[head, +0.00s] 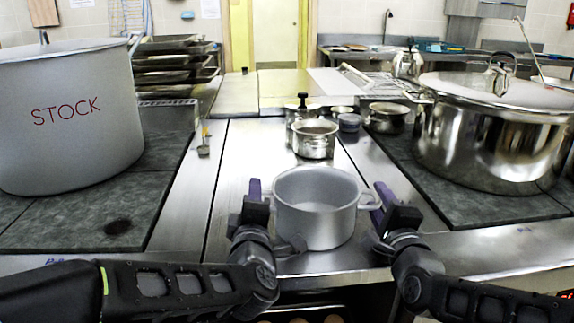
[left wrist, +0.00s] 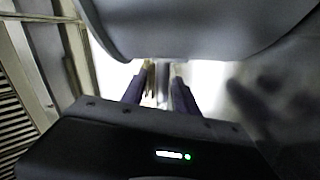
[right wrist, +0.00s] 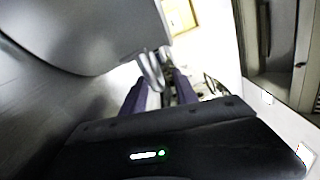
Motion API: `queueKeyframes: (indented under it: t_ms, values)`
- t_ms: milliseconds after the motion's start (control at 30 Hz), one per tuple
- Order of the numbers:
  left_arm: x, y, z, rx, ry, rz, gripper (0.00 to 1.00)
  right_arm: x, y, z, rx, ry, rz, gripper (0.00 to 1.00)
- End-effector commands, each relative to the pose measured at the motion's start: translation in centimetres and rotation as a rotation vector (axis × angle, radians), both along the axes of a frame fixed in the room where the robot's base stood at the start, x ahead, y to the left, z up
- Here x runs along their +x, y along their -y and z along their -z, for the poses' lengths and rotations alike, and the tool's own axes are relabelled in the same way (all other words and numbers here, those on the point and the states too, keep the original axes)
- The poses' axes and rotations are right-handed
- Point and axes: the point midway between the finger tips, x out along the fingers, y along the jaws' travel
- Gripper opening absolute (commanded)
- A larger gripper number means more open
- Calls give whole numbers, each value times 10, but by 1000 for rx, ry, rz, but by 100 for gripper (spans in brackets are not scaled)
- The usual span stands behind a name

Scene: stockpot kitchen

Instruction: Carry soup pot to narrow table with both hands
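The soup pot (head: 315,226) is a grey, open, empty-looking metal pot standing upright on the steel counter between my grippers. My left gripper (head: 257,200) is at its left side; in the left wrist view, the open fingers (left wrist: 160,88) stand either side of a narrow handle below the pot wall (left wrist: 190,30). My right gripper (head: 384,207) is at its right side, by the right handle (head: 369,200). In the right wrist view, its open fingers (right wrist: 158,88) straddle the looped handle (right wrist: 150,70). The left handle is mostly hidden in the head view. No narrow table is identifiable.
A large STOCK pot (head: 66,140) stands on the left dark hob, and a lidded steel pot (head: 490,140) on the right one. Small steel pots (head: 314,142) stand just behind the soup pot. Stacked trays (head: 170,65) are at back left. The counter's front edge is close.

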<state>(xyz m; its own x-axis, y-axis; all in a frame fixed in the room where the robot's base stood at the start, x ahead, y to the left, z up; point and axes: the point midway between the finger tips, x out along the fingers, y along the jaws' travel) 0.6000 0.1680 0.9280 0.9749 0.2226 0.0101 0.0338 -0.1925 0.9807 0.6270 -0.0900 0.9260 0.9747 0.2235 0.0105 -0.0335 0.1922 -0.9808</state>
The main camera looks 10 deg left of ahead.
Motion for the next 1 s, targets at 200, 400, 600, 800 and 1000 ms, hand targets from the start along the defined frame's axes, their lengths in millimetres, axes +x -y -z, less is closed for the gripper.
queueKeyframes:
  t_ms: [200, 400, 600, 800, 1000]
  values:
    - [-45, 11, 0, 1, 2, 3, 36, 0, 0, 0, 0, 0, 0, 35]
    - [-78, 18, 0, 0, 1, 1, 36, 0, 0, 0, 0, 0, 0, 35]
    - [-90, 20, 1, 1, 0, -1, 36, 0, 0, 0, 0, 0, 0, 35]
    - [-89, 20, 1, 1, -1, -1, 36, 0, 0, 0, 0, 0, 0, 35]
    - [-89, 20, 1, 1, -1, -1, 36, -5, 1, -1, 0, 1, 0, 35]
